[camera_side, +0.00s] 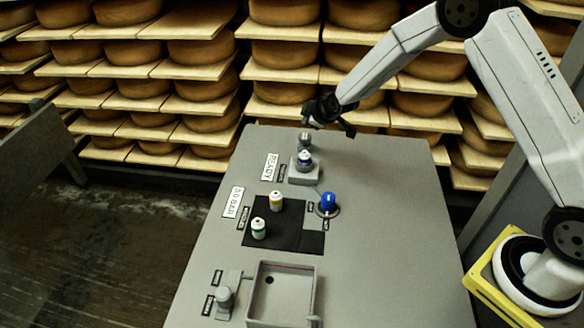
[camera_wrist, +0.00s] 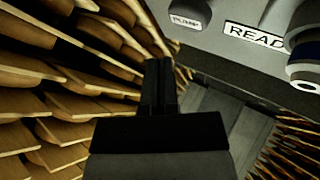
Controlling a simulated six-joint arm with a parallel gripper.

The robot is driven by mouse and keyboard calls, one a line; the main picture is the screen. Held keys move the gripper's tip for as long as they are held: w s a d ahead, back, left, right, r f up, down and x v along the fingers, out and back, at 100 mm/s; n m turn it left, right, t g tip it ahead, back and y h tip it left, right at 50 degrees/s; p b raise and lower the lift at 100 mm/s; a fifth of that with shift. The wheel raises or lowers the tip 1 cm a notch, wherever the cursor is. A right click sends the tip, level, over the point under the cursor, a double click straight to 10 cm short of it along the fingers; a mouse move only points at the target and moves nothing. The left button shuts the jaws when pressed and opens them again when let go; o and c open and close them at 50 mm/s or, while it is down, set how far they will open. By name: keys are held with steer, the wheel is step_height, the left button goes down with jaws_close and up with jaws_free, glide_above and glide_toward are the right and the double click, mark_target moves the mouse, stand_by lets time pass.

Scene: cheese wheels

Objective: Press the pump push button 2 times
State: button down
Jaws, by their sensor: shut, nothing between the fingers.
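My gripper (camera_side: 326,110) is above the far edge of the grey panel (camera_side: 385,190). In the wrist view its dark fingers (camera_wrist: 159,88) are together and hold nothing. In the side view the READY label (camera_side: 271,167) is left of a grey block (camera_side: 303,177) carrying a blue-and-white piece (camera_side: 304,159). A grey rounded piece (camera_side: 304,139) stands just behind it, below my gripper. I cannot tell for certain which piece is the pump push button.
A blue knob (camera_side: 328,201) stands right of a black mat (camera_side: 288,236) bearing a yellow-white vial (camera_side: 276,201) and a green-white vial (camera_side: 258,228). A grey tray (camera_side: 314,283) and grey knob (camera_side: 224,298) are nearer. Cheese shelves (camera_side: 200,70) stand behind. The panel's right side is clear.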

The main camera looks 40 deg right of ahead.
mark_target(304, 135)
steer(key=shift+f, duration=1.05)
steer(key=shift+f, duration=1.35)
stand_by(3.0)
steer(key=shift+r, duration=1.3)
steer(key=shift+r, duration=0.2)
steer(key=shift+r, duration=2.35)
